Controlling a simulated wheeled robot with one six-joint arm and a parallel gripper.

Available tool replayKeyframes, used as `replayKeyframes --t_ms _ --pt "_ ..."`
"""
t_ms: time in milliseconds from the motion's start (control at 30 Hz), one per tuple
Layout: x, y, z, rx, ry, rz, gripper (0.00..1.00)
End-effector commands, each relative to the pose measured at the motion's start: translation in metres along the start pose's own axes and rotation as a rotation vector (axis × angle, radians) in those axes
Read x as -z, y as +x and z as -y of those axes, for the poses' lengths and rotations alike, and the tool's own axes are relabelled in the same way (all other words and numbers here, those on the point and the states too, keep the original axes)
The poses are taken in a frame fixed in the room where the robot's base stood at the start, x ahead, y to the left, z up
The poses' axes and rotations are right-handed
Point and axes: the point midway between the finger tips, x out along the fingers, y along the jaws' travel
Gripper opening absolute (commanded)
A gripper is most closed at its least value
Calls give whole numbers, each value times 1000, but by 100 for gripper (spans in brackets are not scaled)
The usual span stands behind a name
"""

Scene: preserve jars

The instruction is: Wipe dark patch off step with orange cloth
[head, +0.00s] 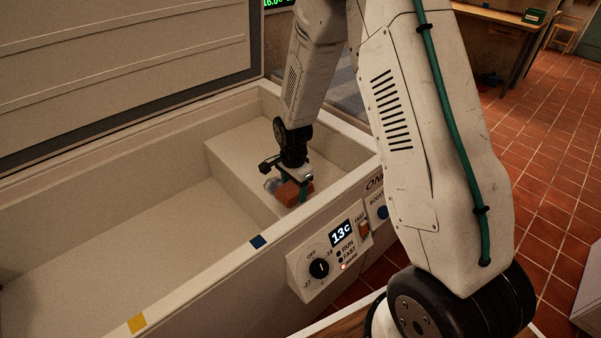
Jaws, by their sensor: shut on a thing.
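The orange cloth (287,194) is bunched under my gripper (297,187), low over the raised step (243,146) inside the open chest freezer. My gripper points down and is shut on the cloth. The cloth appears to touch the step near the front wall, but the contact is partly hidden. A small grey-blue patch (271,184) shows just left of the cloth. I cannot tell whether it is the dark patch or how far it runs under the cloth and gripper.
The freezer's front rim (205,276) runs close by the gripper. Its control panel (330,254) has a dial and a lit display. The raised lid (120,60) stands behind. The deeper freezer floor (140,235) left of the step is clear.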

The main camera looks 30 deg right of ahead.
Motion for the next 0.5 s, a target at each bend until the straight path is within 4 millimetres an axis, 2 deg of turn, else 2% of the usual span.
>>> replayKeyframes --t_ms 500 --pt "7 -46 -2 2 10 -1 41"
